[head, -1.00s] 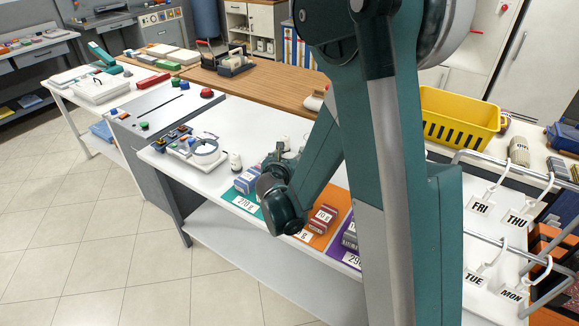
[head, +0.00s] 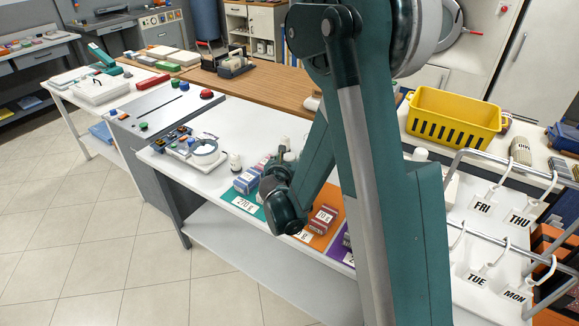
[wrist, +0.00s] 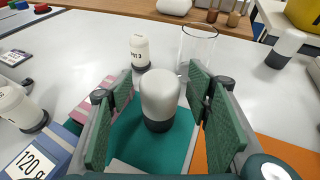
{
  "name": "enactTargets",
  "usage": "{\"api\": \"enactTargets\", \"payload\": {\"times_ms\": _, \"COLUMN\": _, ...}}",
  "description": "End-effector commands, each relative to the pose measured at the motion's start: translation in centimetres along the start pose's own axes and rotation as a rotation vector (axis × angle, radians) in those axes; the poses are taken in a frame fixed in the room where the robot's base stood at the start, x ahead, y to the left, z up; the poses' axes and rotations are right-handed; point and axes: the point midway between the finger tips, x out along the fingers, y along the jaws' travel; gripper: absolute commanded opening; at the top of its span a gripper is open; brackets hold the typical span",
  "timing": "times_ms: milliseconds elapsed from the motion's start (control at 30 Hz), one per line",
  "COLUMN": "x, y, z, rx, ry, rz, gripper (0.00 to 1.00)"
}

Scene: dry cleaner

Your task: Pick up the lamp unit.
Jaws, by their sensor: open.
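A pale rounded cylinder with a dark base (wrist: 160,98), seemingly the lamp unit, stands upright on the teal mat (wrist: 120,145) in the wrist view. My gripper (wrist: 160,92) is open, with one green pad on each side of it; I see gaps between it and both pads. Similar white units with dark bases stand behind it (wrist: 140,50), at the left (wrist: 18,108) and at the far right (wrist: 288,45). In the head view my gripper (head: 284,152) is low over the table, and my arm hides much of that spot.
A clear glass cylinder (wrist: 197,50) stands behind the pads. A blue box labelled 120 g (wrist: 40,155) is at front left, an orange mat (wrist: 280,150) at right. The yellow basket (head: 455,118) and hanger rack (head: 500,235) are farther right.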

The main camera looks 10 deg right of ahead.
Motion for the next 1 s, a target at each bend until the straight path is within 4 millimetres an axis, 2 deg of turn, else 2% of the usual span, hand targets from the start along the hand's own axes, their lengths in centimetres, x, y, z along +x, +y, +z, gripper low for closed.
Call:
{"api": "enactTargets", "payload": {"times_ms": 133, "x": 0.0, "y": 0.0, "z": 0.0, "rx": 0.0, "ry": 0.0, "rz": 0.0, "gripper": 0.49}}
{"api": "enactTargets", "payload": {"times_ms": 400, "x": 0.0, "y": 0.0, "z": 0.0, "rx": 0.0, "ry": 0.0, "rz": 0.0, "gripper": 0.18}}
{"api": "enactTargets", "payload": {"times_ms": 767, "x": -0.1, "y": 0.0, "z": 0.2, "rx": 0.0, "ry": 0.0, "rz": 0.0, "gripper": 0.18}}
{"api": "enactTargets", "payload": {"times_ms": 1000, "x": -0.6, "y": 0.0, "z": 1.5, "rx": 0.0, "ry": 0.0, "rz": 0.0, "gripper": 0.18}}
